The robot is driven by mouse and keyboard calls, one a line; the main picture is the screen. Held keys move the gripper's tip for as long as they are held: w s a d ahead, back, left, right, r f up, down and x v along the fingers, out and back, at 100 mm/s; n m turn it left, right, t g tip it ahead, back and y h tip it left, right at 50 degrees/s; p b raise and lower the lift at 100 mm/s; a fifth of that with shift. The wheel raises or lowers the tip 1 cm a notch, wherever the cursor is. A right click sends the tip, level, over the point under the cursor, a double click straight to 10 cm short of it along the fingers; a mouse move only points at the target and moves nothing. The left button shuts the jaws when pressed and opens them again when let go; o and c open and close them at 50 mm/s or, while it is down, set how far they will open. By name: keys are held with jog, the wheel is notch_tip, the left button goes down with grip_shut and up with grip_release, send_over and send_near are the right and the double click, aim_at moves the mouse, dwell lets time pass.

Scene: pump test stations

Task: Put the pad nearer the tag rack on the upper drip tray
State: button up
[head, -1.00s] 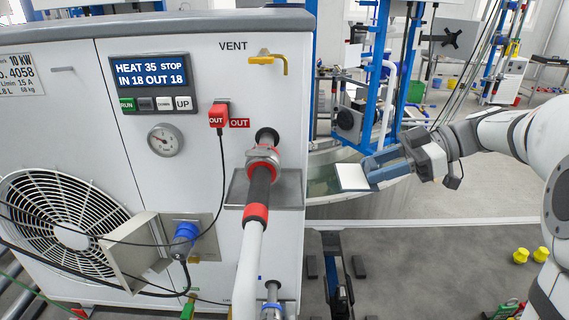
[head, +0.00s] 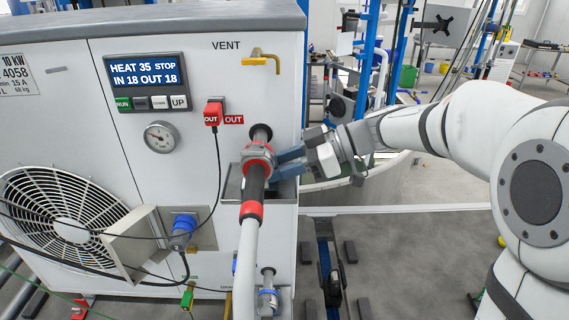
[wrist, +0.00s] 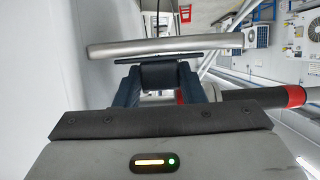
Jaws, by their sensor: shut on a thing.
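My gripper (head: 280,162) reaches in from the right, behind the pipe and its valve, just above the upper drip tray (head: 230,186), a grey metal tray on the machine's front. In the wrist view the fingers are shut on a dark block of the pad (wrist: 158,77). A thin dark plate lies beyond the block, close to a silver edge (wrist: 165,46) that looks like the tray's. I cannot tell whether pad and tray touch. In the head view the pad is hidden behind the pipe and fingers. The tag rack is not seen.
The pipe with a red ring (head: 251,210) crosses in front of the tray. A red OUT plug (head: 213,113) with a black cable hangs left of it, and a yellow vent handle (head: 262,58) is above. A lower pipe fitting (head: 268,290) sits below.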

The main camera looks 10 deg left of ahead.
jog(key=shift+w+d+f, duration=0.1)
jog(key=shift+d+f, duration=0.05)
jog(key=shift+f, duration=0.2)
jog(key=shift+f, duration=0.15)
jog(key=o, duration=1.1)
jog(key=b+v, duration=0.1)
jog(key=v, duration=1.1)
